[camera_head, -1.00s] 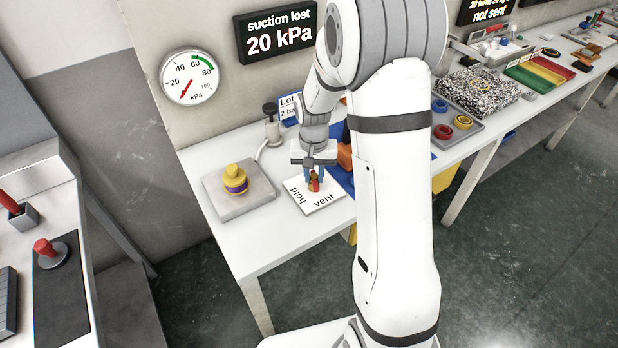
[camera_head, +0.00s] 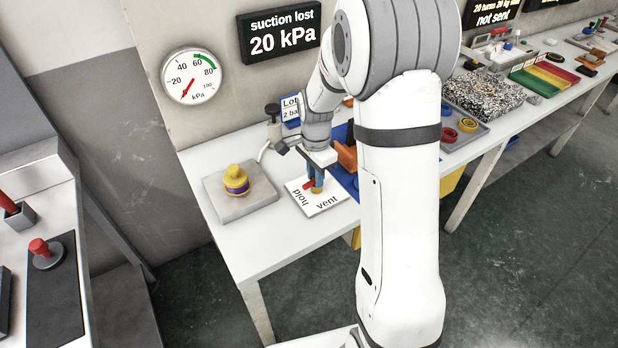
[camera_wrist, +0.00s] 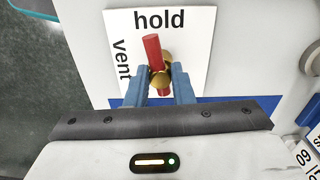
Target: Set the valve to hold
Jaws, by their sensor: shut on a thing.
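The valve has a red lever (camera_wrist: 152,62) on a brass body (camera_wrist: 168,72). It stands on a white plate (camera_wrist: 190,30) marked "hold" and "vent". In the wrist view the lever's long end points at "hold", tilted only slightly. In the head view the lever (camera_head: 308,184) points left, toward the "hold" side of the plate (camera_head: 328,206). My gripper (camera_wrist: 161,88) has its blue fingers on both sides of the lever's near part and is shut on it. In the head view my gripper (camera_head: 317,178) comes down over the valve and partly hides it.
A yellow and purple knob-like object (camera_head: 236,180) sits on a grey slab (camera_head: 258,188) left of the plate. A hand pump-like fitting (camera_head: 274,125) stands behind. The wall display (camera_head: 281,34) reads "suction lost 20 kPa", beside a round gauge (camera_head: 191,76). An orange block (camera_head: 346,156) is close right.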

